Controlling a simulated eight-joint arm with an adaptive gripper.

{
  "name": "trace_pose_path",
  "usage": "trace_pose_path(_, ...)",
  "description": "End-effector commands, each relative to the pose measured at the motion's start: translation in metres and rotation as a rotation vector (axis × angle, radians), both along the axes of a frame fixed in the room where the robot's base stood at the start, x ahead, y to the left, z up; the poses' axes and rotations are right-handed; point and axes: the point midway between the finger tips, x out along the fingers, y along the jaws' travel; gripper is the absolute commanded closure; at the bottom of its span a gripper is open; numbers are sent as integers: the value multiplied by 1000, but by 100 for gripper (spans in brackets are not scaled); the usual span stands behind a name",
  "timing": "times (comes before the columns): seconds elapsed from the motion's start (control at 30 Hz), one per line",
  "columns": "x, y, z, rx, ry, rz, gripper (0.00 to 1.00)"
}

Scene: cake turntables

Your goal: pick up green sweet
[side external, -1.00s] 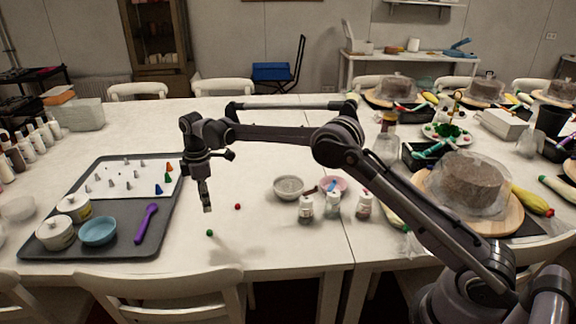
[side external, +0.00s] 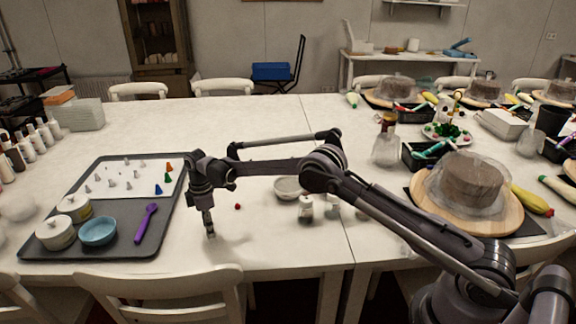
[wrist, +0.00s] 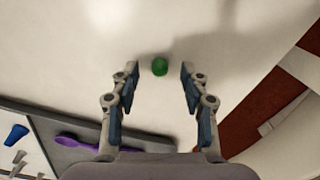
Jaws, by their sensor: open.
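The green sweet (wrist: 160,67) is a small round ball on the white table. In the wrist view it lies between the fingertips of my gripper (wrist: 159,72), with clear space on both sides. My gripper is open and empty. In the side view my gripper (side external: 210,234) points down close to the table near its front edge. The green sweet is hidden there behind the fingers.
A red sweet (side external: 237,206) lies a little right of my gripper. A dark tray (side external: 112,240) with a purple spoon (side external: 146,222) and a blue bowl (side external: 98,232) is to the left. A grey bowl (side external: 288,189) and small bottles (side external: 305,208) stand to the right.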

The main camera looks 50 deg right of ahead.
Motion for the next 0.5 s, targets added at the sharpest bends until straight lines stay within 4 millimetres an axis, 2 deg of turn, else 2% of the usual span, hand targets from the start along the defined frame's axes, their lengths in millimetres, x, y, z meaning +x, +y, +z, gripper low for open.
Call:
trace_pose_path(0.1, 0, 0, -8, 0, 0, 0, 55)
trace_pose_path(0.33, 0, 0, -9, 0, 0, 0, 55)
trace_pose_path(0.5, 0, 0, -9, 0, 0, 0, 89)
